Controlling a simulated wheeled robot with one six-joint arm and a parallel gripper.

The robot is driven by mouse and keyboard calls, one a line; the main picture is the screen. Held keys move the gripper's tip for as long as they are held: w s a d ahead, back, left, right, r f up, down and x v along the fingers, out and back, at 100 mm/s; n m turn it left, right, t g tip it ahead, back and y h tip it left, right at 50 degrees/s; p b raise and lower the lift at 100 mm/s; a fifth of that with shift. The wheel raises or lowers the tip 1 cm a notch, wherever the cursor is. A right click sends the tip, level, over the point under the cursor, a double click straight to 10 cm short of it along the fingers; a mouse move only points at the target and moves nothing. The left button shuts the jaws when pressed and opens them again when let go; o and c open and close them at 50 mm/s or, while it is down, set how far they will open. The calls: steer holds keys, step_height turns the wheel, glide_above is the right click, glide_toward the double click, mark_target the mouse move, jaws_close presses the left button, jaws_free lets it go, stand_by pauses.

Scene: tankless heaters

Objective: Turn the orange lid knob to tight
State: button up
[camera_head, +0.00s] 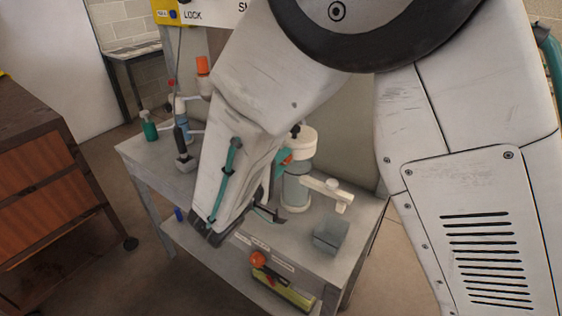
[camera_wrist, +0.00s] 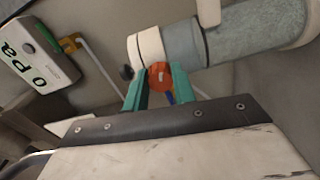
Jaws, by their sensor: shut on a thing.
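The orange knob (camera_wrist: 160,75) sits between the two teal fingers of my gripper (camera_wrist: 159,84) in the wrist view, at the side of a grey canister (camera_wrist: 185,43) near its white lid (camera_wrist: 150,46). My gripper is shut on the knob. In the head view, the canister (camera_head: 295,190) with its white lid (camera_head: 298,146) stands on the bench. The orange knob (camera_head: 287,159) shows only in part there, beside a teal finger (camera_head: 280,166); my arm hides most of the gripper. I cannot read any tight mark or the knob's angle.
The grey bench (camera_head: 345,192) also holds a white pipe arm (camera_head: 327,190), a grey box (camera_head: 331,235) and a green bottle (camera_head: 150,127). A wooden cabinet (camera_head: 45,190) stands left.

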steer(key=shift+m, duration=0.3)
steer(key=o, duration=1)
steer(key=v, duration=0.7)
steer(key=shift+s+a, duration=0.25)
steer(key=shift+s, duration=0.1)
